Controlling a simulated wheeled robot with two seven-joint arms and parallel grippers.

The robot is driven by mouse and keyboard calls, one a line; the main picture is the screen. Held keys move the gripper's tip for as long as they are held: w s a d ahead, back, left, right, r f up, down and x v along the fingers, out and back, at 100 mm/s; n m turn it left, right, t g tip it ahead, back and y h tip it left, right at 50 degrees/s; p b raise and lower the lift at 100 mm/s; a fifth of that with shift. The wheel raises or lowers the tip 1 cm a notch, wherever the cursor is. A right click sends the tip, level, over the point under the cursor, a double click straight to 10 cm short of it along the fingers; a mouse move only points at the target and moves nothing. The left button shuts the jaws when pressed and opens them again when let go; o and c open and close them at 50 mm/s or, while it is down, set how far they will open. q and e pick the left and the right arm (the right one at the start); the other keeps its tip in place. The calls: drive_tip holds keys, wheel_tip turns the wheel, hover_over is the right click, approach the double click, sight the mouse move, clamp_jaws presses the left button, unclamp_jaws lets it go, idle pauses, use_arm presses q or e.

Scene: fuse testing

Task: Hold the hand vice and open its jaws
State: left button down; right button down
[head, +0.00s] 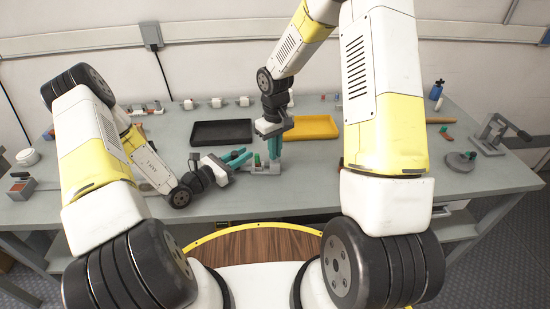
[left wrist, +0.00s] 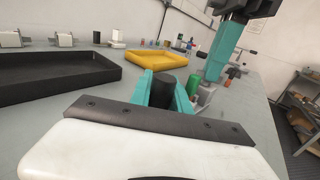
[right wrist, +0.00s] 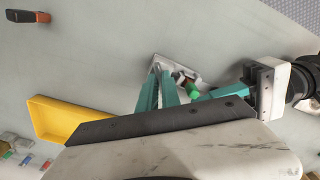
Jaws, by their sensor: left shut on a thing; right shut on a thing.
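The hand vice (head: 264,168) is a small grey device with a green part and a red part, near the front of the bench. Its pale base (right wrist: 181,66) and green part (right wrist: 191,91) show in the right wrist view. My left gripper (head: 240,157) comes in from its left with teal fingers shut on the vice; the green part (left wrist: 206,95) is just beyond the fingers in the left wrist view. My right gripper (head: 274,150) points down from above, its teal fingers shut on the vice's other side. The exact gripped spots and the jaw gap are hidden.
A black tray (head: 221,143) and a yellow tray (head: 313,137) lie behind the vice. A clamp-like tool (head: 497,133), a round grey piece (head: 460,162) and a blue bottle (head: 436,90) are at the right. A small box (head: 20,188) stands far left. The bench front is mostly clear.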

drive_tip(key=c, duration=1.7)
unclamp_jaws()
drive_tip(key=shift+r, duration=3)
drive_tip(key=shift+o, duration=0.3)
drive_tip(key=shift+r, duration=0.45)
drive_tip(key=shift+f, duration=3.5)
